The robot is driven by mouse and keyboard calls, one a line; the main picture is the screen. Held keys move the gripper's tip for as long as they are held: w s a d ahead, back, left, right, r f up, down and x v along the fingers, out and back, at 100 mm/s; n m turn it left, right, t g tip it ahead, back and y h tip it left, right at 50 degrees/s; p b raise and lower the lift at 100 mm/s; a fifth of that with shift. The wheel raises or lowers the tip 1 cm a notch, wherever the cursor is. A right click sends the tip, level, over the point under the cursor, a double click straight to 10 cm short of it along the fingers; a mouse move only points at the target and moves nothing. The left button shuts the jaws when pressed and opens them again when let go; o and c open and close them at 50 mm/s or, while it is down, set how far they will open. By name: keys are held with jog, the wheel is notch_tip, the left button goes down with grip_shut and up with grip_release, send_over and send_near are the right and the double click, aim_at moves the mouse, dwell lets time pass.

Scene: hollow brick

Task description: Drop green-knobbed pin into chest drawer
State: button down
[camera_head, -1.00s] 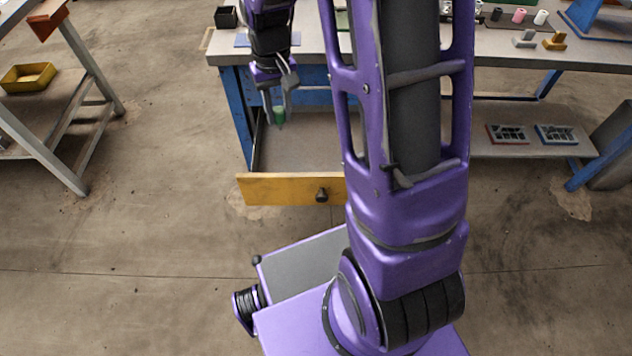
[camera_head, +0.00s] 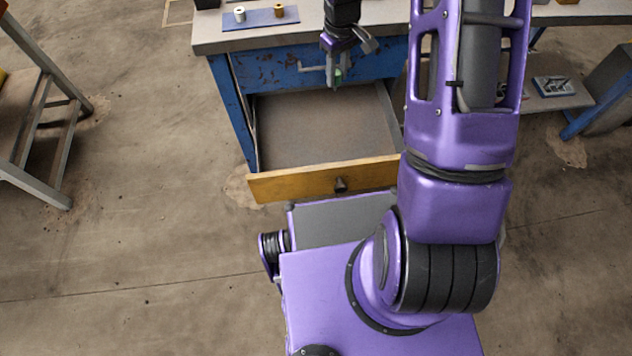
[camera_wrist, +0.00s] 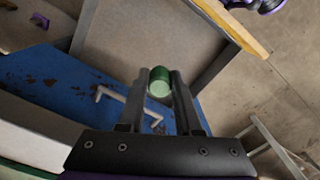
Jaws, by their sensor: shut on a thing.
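My gripper (camera_head: 337,73) is shut on the green-knobbed pin (camera_head: 337,78), held above the back part of the open drawer. In the wrist view the pin's green knob (camera_wrist: 159,82) sits between the two fingertips; the rest of the pin is hidden. The chest drawer (camera_head: 325,180) is pulled out, with a yellow-brown front, a dark round knob and a bare grey floor. It also shows in the wrist view (camera_wrist: 150,25). No other object shows inside it.
The blue bench front (camera_head: 290,66) with a pale bar handle stands close behind my gripper. On the bench top (camera_head: 215,38), a blue mat (camera_head: 262,18) carries two small spools. A metal rack (camera_head: 30,130) stands at the left. The floor in front of it is clear.

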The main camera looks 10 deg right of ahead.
jog(key=w+f+n+b, duration=0.2)
jog(key=f, duration=0.6)
jog(key=w+f+n+b, duration=0.2)
jog(key=f+n, duration=0.1)
jog(key=f, duration=0.6)
jog(key=shift+w+a+f, duration=0.2)
jog(key=shift+w, duration=0.2)
jog(key=c, duration=0.5)
grip_release()
notch_tip(320, 180, up, 18)
jog(key=shift+f+p, duration=0.25)
jog(key=shift+p, duration=0.95)
